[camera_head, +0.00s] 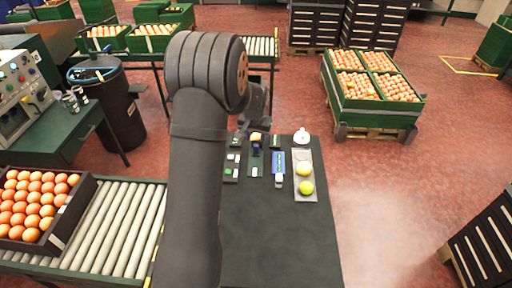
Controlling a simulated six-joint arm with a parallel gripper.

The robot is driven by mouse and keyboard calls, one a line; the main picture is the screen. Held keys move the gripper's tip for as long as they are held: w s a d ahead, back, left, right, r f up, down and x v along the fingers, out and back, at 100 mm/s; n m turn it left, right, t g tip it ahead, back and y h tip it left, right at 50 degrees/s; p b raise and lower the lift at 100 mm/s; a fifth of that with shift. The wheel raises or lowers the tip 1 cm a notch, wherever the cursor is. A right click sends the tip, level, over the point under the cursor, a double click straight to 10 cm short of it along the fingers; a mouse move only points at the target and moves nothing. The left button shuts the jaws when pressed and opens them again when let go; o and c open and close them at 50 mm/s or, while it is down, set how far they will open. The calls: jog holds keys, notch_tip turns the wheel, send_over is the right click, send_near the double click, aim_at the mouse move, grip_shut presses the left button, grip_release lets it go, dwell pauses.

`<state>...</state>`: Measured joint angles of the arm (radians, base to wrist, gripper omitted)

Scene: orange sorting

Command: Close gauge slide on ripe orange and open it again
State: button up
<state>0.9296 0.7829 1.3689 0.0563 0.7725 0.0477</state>
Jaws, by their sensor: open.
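A small orange fruit (256,136) sits at the far end of the dark work table (275,235), on a small dark stand (255,152) that looks like the gauge. Its slide is too small to make out. My gripper (243,130) is just left of the orange, partly hidden by my own arm. It is open, and no fruit shows in it. I cannot tell whether it touches the gauge.
A grey tray (309,155) holds two yellow fruits (306,187). A blue device (279,160) lies left of the tray, and a white round object (302,136) stands behind it. The table's near part is clear. A roller conveyor (115,225) runs at left.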

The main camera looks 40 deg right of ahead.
aim_at(256, 146)
notch_tip(256, 146, up, 6)
jog(key=s+a+n+t+h, duration=0.1)
jog(key=n, duration=0.2)
jog(key=x, duration=1.7)
jog(key=shift+d+r, duration=0.1)
jog(key=shift+d, duration=0.15)
grip_shut()
